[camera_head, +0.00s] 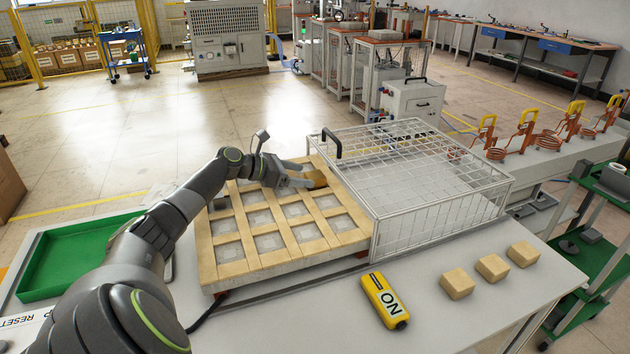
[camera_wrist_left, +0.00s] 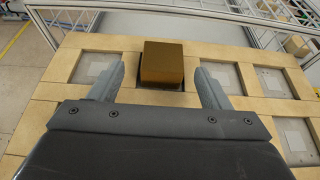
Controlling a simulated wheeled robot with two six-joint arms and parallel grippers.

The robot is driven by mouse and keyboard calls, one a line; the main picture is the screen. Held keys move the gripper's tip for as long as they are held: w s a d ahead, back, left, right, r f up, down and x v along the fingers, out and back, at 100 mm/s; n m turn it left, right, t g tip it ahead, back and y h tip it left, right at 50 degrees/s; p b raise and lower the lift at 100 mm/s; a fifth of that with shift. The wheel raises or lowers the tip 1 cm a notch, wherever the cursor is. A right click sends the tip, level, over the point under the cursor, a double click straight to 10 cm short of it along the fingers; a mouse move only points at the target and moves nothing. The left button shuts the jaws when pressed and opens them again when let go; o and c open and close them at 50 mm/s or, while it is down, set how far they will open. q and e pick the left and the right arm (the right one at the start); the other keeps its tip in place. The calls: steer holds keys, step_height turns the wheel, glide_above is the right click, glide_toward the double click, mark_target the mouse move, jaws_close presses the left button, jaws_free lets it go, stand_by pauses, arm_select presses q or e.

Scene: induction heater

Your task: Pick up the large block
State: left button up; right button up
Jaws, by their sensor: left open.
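A brown-tan block (camera_head: 315,180) sits at the far side of the wooden grid tray (camera_head: 207,262), partly hidden by my gripper in the head view. In the left wrist view the block (camera_wrist_left: 163,65) stands in one of the tray's square openings. My left gripper (camera_head: 304,174) is open, with its fingers reaching toward the block. In the left wrist view my left gripper's fingers (camera_wrist_left: 159,84) lie on either side of the block's near part, with a gap on each side. Contact is not visible. My right gripper is not in view.
A wire cage (camera_head: 440,215) stands right of the tray. Three smaller tan blocks (camera_head: 491,268) lie at the table's front right, near a yellow ON switch box (camera_head: 385,300). A green tray (camera_head: 70,265) lies at left. Copper coils (camera_head: 525,142) stand on a bench behind.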

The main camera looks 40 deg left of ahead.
mark_target(314, 175)
arm_select(q)
steer(key=x, duration=0.5)
steer(key=shift+d+r, duration=0.2)
steer(key=shift+c, duration=0.4)
steer(key=c, duration=1.4)
steer(key=shift+r, duration=0.15)
jaws_close()
